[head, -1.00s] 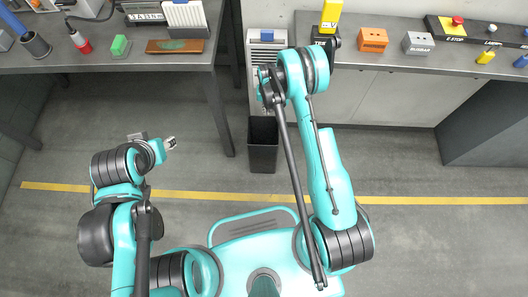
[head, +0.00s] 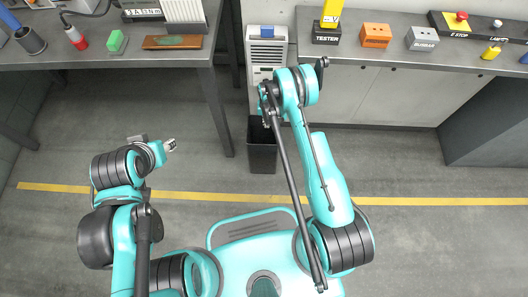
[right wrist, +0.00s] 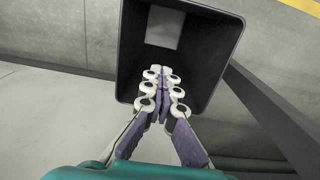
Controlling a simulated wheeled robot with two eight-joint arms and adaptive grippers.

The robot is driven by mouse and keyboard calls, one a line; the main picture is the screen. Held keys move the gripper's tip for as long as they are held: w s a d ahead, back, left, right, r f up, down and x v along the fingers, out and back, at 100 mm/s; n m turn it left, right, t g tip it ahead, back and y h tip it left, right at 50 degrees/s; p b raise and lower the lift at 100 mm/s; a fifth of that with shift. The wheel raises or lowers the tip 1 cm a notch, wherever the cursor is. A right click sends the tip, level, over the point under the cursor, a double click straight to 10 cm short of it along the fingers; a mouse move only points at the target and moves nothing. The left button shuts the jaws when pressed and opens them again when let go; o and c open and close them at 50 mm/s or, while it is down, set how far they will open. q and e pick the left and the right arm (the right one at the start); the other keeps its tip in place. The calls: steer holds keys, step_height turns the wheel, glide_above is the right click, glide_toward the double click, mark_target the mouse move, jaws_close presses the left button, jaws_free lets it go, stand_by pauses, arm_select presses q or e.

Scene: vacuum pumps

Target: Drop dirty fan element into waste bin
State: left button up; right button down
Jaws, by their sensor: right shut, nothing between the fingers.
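The black waste bin (head: 262,155) stands on the floor between the two benches. In the right wrist view the open bin (right wrist: 222,45) fills the upper middle. A pale grey square piece (right wrist: 164,25) shows down inside it; I cannot tell for sure that it is the dirty fan element. My right gripper (right wrist: 162,76) is shut and empty, its fingertips at the bin's mouth. In the head view it is mostly hidden behind my arm above the bin. My left gripper (head: 171,145) is over the floor left of the bin; its small fingers do not show whether it is open.
A grey slatted unit (head: 266,50) stands behind the bin. The left bench (head: 100,58) carries a green block and a brown tray. The floor in front is clear.

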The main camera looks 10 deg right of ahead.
steer(key=c, duration=1.8)
jaws_free()
step_height(320, 180, up, 12)
steer(key=shift+r, duration=0.1)
